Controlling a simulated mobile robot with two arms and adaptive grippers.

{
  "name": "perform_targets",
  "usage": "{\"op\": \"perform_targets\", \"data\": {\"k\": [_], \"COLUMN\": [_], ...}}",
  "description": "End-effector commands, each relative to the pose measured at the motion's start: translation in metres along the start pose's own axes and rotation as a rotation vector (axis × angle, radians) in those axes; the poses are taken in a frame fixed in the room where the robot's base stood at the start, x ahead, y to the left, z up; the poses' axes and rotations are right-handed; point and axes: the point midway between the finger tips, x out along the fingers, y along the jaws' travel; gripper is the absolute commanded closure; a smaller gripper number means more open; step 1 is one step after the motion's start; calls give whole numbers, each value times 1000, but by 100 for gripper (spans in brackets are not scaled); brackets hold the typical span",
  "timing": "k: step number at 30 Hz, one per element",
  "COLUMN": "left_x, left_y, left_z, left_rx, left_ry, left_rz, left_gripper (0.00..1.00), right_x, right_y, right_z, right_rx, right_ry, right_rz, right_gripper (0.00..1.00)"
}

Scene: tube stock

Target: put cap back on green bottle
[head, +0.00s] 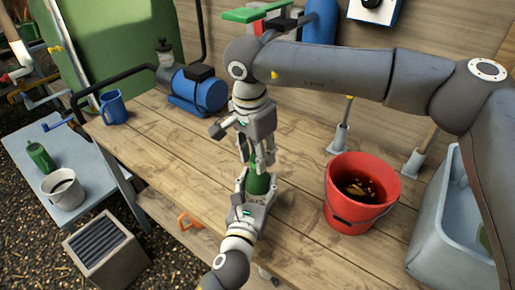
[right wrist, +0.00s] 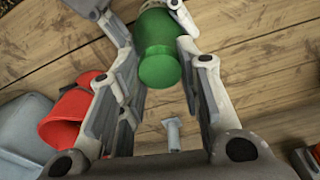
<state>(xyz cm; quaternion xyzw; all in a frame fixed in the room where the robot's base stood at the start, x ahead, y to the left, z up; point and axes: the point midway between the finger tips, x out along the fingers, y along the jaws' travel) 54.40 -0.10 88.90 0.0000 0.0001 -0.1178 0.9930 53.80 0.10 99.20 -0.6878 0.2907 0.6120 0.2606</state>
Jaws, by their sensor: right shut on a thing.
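A green bottle (head: 260,181) stands about upright over the workbench, between the fingers of my left gripper (head: 256,187), which closes around its body. My right gripper (head: 258,163) comes down from above, its fingertips at the bottle's top. In the right wrist view a round green end piece, which looks like the cap (right wrist: 160,70), lies between its fingers, in line with the bottle body (right wrist: 155,28). The fingers hide most of it in the head view. I cannot tell whether it is seated on the bottle or only lined up with it.
A red bucket (head: 341,212) stands right of the grippers, a grey tub (head: 440,255) beyond it. A blue pump (head: 200,92) and blue mug (head: 113,106) stand at the back left. Another green bottle (head: 40,157) is on a side table. Bare planks lie left of the grippers.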

Motion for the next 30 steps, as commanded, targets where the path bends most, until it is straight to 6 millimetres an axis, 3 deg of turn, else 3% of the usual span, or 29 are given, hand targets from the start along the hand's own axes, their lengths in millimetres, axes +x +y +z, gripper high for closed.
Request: {"op": "perform_targets", "data": {"k": [30], "left_x": [0], "left_y": [0], "left_z": [0], "left_rx": [0], "left_ry": [1], "left_rz": [0], "left_gripper": [90], "right_x": [10], "right_y": [0], "right_z": [1], "right_rx": [-1], "right_ry": [-1], "right_rz": [0], "right_gripper": [74]}}
